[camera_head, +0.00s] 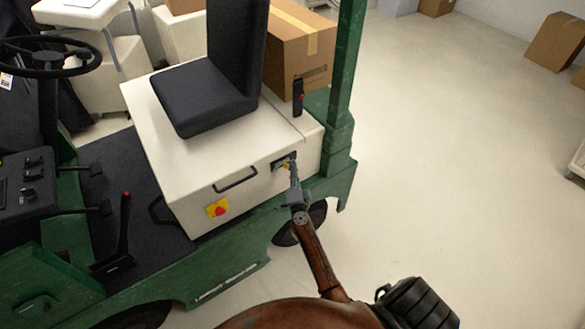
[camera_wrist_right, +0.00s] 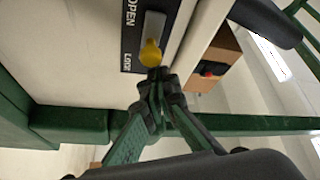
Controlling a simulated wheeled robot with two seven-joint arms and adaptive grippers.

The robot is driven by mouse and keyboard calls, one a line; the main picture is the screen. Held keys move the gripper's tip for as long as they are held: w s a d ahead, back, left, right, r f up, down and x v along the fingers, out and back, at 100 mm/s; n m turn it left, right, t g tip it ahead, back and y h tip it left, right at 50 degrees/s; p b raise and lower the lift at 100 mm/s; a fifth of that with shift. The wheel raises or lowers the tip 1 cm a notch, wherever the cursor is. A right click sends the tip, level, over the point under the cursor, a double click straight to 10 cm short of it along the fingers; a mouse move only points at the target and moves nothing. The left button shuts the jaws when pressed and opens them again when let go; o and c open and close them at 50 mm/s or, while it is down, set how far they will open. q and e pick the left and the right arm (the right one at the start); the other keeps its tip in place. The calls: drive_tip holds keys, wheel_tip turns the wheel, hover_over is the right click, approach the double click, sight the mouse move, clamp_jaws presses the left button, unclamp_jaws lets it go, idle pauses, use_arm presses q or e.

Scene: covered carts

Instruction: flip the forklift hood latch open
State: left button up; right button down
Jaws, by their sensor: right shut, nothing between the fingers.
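The forklift hood (camera_head: 205,165) is the cream box under the black seat, and its lid looks closed. The latch (camera_head: 279,163) is on its side near the right end. In the wrist view the latch is a yellow knob (camera_wrist_right: 150,55) on a dark plate (camera_wrist_right: 131,40) marked OPEN and LOCK, with the knob at the LOCK end. My right gripper (camera_head: 292,168) is shut and empty at the latch. In the wrist view its fingertips (camera_wrist_right: 160,76) are just below the knob; I cannot tell whether they touch it. My left gripper is not in view.
A black handle (camera_head: 235,180) and a red-and-yellow switch (camera_head: 217,208) are on the hood's side. The green forklift frame (camera_head: 338,185) and post (camera_head: 347,65) stand close to my right gripper. Cardboard boxes (camera_head: 300,50) are behind.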

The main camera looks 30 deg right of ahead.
drive_tip(key=s+a+p, duration=0.1)
drive_tip(key=s, duration=0.8)
drive_tip(key=shift+s+a, duration=0.2)
drive_tip(key=shift+a, duration=0.15)
drive_tip(key=s+a+f+n+g+y, duration=0.2)
drive_tip(key=s+a+f+n+y, duration=0.3)
drive_tip(key=f, duration=0.8)
drive_tip(key=s+a+f+n+g+y, duration=0.1)
drive_tip(key=s+a+f+n+g, duration=0.2)
drive_tip(key=s+f, duration=0.7)
drive_tip(key=s+a+f+n+g+y, duration=0.25)
drive_tip(key=f+n, duration=0.25)
drive_tip(key=f, duration=1.1)
drive_tip(key=s+f+n+g, duration=0.2)
drive_tip(key=s+f, duration=0.3)
drive_tip(key=s, duration=0.7)
drive_tip(key=s+d+f+n+g, duration=0.1)
drive_tip(key=s+f+g, duration=0.3)
drive_tip(key=s, duration=0.9)
drive_tip(key=s+d+f+n+g, duration=0.1)
drive_tip(key=s+f+n+g, duration=0.2)
drive_tip(key=s+f, duration=0.4)
drive_tip(key=s, duration=0.5)
drive_tip(key=shift+s+f+n, duration=0.15)
drive_tip(key=shift+s+n, duration=0.15)
drive_tip(key=shift+n, duration=0.1)
